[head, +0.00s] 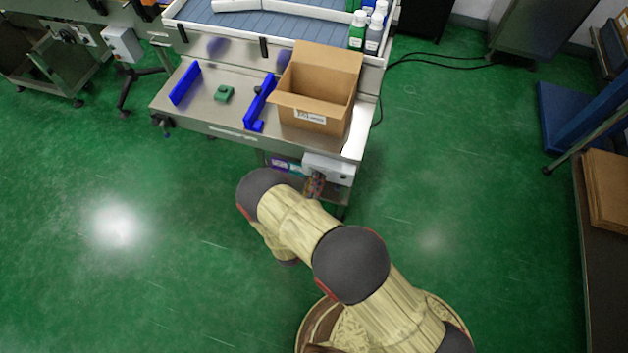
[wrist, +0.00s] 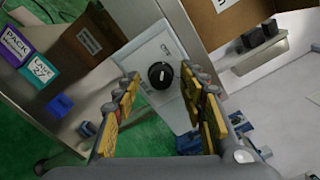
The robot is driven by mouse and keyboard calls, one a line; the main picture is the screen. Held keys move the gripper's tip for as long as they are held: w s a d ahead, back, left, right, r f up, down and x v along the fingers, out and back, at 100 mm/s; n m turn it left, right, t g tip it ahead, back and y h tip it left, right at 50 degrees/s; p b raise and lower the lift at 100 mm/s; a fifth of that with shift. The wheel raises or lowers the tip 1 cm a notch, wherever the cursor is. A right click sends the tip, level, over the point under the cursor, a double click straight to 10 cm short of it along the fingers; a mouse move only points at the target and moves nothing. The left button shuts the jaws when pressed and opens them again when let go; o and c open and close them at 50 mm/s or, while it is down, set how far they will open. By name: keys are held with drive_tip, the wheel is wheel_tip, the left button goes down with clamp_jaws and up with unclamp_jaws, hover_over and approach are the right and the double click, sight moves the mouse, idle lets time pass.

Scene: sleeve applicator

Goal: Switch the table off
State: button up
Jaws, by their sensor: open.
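The table (head: 222,128) is a metal bench with a grey top. A light grey control box (head: 328,168) is fixed under its front right edge. In the wrist view the box (wrist: 150,50) carries a black round knob (wrist: 160,75) with a pale pointer mark. My gripper (wrist: 165,92) is open, its yellow-padded fingers on either side of the knob in the picture. I cannot tell whether they touch it. In the head view my gripper (head: 315,186) is just in front of the box and partly hides it.
Purple and teal labelled boxes (wrist: 40,68) are left of the control box.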

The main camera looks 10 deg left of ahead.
drive_tip(key=s, duration=1.1)
drive_tip(key=shift+s+a, duration=0.15)
drive_tip(key=shift+a, duration=0.3)
